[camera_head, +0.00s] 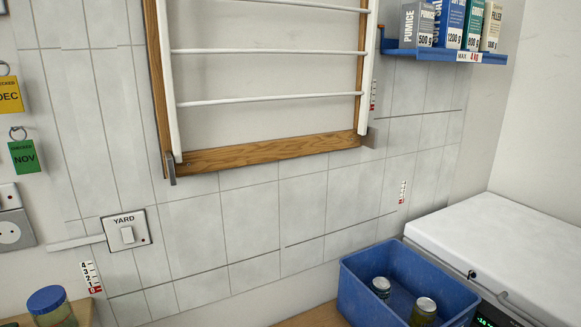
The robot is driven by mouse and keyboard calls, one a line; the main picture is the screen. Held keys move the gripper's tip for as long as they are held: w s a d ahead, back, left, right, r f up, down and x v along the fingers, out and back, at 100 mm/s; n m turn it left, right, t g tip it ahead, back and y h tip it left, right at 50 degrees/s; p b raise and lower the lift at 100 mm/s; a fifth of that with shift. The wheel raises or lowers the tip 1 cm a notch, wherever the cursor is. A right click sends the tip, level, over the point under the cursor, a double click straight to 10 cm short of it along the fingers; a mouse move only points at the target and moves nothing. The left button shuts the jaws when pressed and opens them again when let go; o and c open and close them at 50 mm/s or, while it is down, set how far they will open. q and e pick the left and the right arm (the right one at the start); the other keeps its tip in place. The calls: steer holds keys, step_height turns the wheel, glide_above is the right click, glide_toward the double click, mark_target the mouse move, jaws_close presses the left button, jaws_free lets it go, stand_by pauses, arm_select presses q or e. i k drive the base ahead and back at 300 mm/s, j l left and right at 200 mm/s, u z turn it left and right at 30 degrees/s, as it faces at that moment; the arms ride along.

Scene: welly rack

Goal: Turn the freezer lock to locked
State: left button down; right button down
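The white chest freezer (510,240) stands at the lower right, and its lid looks closed. A small dark round fitting (472,274) sits on the lid's front edge; it may be the lock, but it is too small to tell which way it is turned. A metal handle (515,305) is to its right, partly cut off by the frame. A dark panel (487,321) with a green lit display shows below at the bottom edge. Neither of my grippers is in view.
A blue crate (352,297) with two cans (425,306) stands just left of the freezer front. A wooden drying rack (265,154) hangs on the tiled wall. A blue shelf (440,52) holds boxes. A YARD switch (127,235) and a blue-lidded jar (50,303) are left.

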mark_target(472, 274)
steer(key=z, duration=1.4)
steer(key=i+l+z, duration=0.1)
steer(key=l+z, duration=0.15)
steer(key=i+l+z, duration=0.1)
steer(key=z, duration=0.15)
steer(key=l, duration=0.1)
